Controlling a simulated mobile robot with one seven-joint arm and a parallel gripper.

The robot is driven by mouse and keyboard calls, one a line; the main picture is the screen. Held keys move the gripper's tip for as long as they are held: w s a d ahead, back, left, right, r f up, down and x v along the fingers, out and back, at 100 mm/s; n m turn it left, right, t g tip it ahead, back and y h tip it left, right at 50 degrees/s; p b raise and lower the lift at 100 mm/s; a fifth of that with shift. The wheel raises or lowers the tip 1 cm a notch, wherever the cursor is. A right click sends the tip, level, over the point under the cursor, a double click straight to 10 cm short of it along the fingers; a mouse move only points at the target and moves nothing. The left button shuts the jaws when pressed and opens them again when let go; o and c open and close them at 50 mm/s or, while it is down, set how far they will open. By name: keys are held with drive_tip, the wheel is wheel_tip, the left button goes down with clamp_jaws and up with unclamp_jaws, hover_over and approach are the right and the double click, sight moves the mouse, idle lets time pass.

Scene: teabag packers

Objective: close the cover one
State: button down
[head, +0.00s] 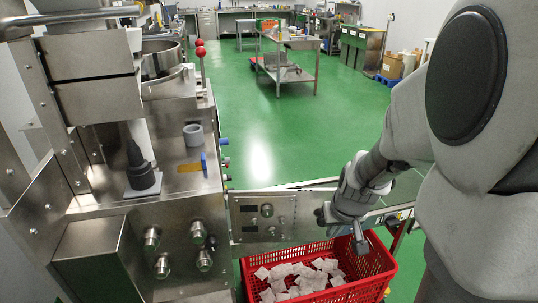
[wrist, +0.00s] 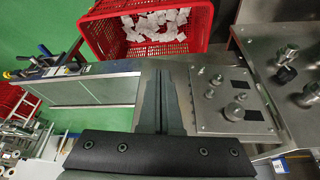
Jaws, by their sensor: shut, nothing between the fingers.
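My gripper (head: 360,242) is shut and empty, fingers pointing down, right of the steel machine (head: 110,235) and above the red crate's right part in the head view. A steel plate with knobs (head: 246,232) juts out from the machine's right side, left of my gripper. In the wrist view my gripper's fingers (wrist: 163,72) lie together, and the knobbed plate (wrist: 212,118) is just to their right. No part is marked as cover one, and I cannot tell which part it is. I see no clear contact between the fingers and the plate.
A red crate (head: 378,264) with several white teabags (head: 300,275) stands below my gripper. A conveyor (wrist: 90,92) runs left of the fingers in the wrist view. Steel tables (head: 290,44) stand far back. Open green floor (head: 250,130) lies beyond the machine.

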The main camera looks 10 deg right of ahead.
drive_tip(key=w+f, duration=0.3)
drive_tip(key=w, duration=0.2)
drive_tip(key=shift+d+b, duration=0.45)
drive_tip(key=shift+w, duration=0.15)
